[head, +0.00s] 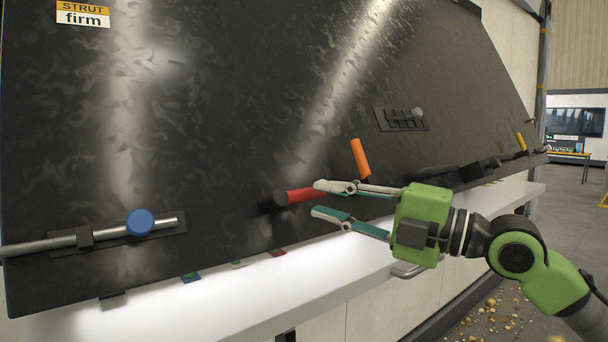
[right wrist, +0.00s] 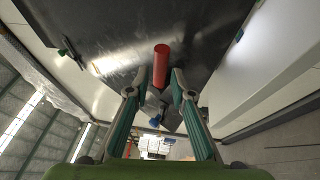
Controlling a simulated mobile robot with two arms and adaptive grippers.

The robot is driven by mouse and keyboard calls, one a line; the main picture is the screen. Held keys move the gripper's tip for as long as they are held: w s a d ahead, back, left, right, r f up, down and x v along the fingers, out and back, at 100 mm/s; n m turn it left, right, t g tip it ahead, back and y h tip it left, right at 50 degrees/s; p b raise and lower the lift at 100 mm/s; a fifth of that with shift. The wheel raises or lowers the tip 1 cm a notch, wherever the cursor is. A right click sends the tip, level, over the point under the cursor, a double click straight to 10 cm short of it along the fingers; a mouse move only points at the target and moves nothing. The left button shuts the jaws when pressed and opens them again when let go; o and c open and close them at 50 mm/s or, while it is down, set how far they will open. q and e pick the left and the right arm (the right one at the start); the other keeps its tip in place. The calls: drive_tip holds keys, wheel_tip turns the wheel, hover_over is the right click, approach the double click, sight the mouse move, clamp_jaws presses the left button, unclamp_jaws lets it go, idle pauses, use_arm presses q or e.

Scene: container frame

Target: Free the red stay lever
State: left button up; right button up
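The red stay lever (head: 304,195) sticks out from a black pivot low on the dark tilted panel (head: 220,130). It also shows in the right wrist view (right wrist: 160,66) as a red bar. My right gripper (head: 321,199) is open at the lever's free end, coming from the right. In the right wrist view its fingertips (right wrist: 154,84) stand either side of the lever's near end, with gaps showing on both sides. The upper finger hides part of the lever's end in the head view. My left gripper is not in view.
An orange handle (head: 360,159) stands just above my right gripper. A sliding bolt with a blue knob (head: 140,222) is at the panel's lower left. A small slotted latch plate (head: 392,120) sits higher right. A white ledge (head: 230,292) runs below the panel.

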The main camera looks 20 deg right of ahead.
sight(311, 196)
drive_tip(key=p+x, duration=0.1)
drive_tip(key=x, duration=0.4)
drive_tip(key=shift+w+p, duration=0.1)
drive_tip(key=shift+p, duration=0.3)
clamp_jaws()
